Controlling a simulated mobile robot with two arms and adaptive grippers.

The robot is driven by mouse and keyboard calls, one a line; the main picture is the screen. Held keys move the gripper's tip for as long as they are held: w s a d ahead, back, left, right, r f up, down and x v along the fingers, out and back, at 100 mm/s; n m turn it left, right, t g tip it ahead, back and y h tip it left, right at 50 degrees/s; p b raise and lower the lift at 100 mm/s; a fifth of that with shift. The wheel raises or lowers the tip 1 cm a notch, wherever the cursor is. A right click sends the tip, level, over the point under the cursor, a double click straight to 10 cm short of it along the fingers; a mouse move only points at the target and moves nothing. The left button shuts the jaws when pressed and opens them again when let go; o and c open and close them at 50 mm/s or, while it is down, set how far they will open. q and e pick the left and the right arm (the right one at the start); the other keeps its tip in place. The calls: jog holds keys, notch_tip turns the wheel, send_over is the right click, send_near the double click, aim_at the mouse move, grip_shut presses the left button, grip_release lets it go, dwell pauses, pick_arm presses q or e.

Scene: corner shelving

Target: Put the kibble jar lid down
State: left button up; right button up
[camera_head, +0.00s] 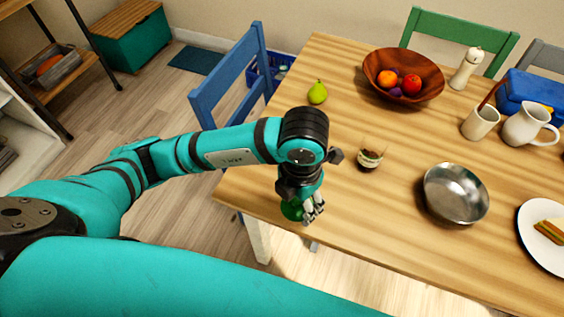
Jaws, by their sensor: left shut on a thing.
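My left gripper (314,211) is at the near left edge of the wooden table, pointing down. It is shut on a green round lid (291,210), partly hidden behind the fingers. I cannot tell whether the lid touches the tabletop or is held just above it. A small clear glass jar (370,157) with dark brown contents and no lid on it stands upright on the table, to the right of and beyond the gripper. My right gripper is not in view.
On the table (400,240) are a metal bowl (455,193), a green pear (318,93), a wooden fruit bowl (432,92), a white pitcher (527,124) and a sandwich plate (530,253). A blue chair (235,80) stands at the left edge. The front tabletop is bare.

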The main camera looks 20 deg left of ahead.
pick_arm(q)
jog(key=w+a, duration=0.1)
jog(key=w, duration=0.2)
jog(key=w+a, duration=0.2)
jog(key=w, duration=0.2)
jog(key=w+a+f+p, duration=0.1)
jog(key=w+a, duration=0.1)
jog(key=w, duration=0.2)
notch_tip(320, 180, down, 4)
jog(key=shift+a+r+p, duration=0.1)
jog(key=shift+r+p, duration=0.15)
jog(key=shift+p, duration=0.15)
jog(key=shift+f, duration=0.1)
jog(key=shift+f, duration=0.15)
jog(key=o, duration=0.9)
jog(key=shift+c, duration=0.2)
